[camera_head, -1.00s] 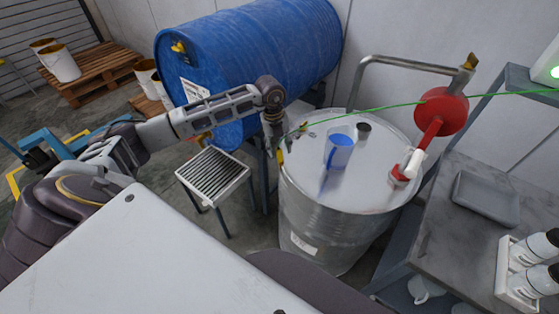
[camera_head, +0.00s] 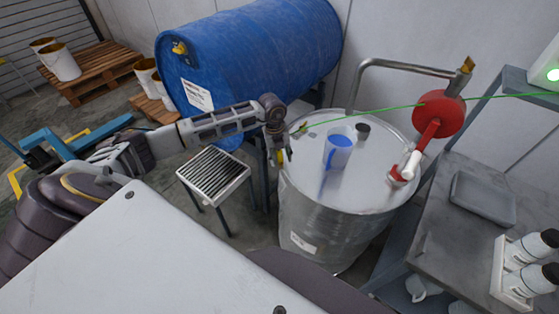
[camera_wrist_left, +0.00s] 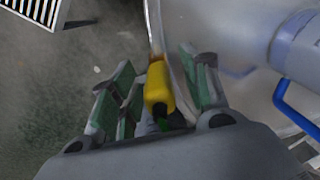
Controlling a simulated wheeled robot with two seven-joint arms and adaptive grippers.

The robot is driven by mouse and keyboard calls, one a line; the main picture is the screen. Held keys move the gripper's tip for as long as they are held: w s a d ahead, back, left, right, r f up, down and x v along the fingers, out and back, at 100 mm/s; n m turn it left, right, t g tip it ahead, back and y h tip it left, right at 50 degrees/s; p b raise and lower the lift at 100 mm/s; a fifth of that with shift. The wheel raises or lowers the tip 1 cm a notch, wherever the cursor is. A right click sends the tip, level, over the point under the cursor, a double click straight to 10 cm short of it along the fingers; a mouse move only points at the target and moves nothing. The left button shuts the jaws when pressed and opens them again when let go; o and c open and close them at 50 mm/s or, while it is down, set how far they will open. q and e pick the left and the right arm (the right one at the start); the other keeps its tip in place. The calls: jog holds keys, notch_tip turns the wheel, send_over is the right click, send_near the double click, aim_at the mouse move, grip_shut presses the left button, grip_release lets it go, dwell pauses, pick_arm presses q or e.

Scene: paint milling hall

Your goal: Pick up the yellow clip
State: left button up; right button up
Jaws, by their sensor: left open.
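The yellow clip (camera_wrist_left: 158,85) shows in the left wrist view between the open fingers of my left gripper (camera_wrist_left: 155,90). It sits at the rim of the steel drum, and a green cable end shows at its near side. In the head view the clip (camera_head: 281,157) is a small yellow patch at the drum's left rim, partly hidden by the fingers. My left gripper (camera_head: 279,150) hangs fingers down over that rim. The fingers are apart, with no clear contact on the clip. My right gripper is not in view.
The steel drum (camera_head: 320,215) carries a blue-and-clear beaker (camera_head: 338,148), a dark cap (camera_head: 362,131) and a red-handled pump (camera_head: 438,113). A blue drum (camera_head: 240,60) lies behind, near a slatted stand (camera_head: 213,174). A green wire (camera_head: 400,107) crosses above the lid. A grey bench (camera_head: 455,240) stands right.

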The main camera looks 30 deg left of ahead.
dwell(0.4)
pick_arm(q)
grip_shut()
dwell(0.4)
jog(key=shift+r+b, duration=0.9)
jog(key=shift+r, duration=4.1)
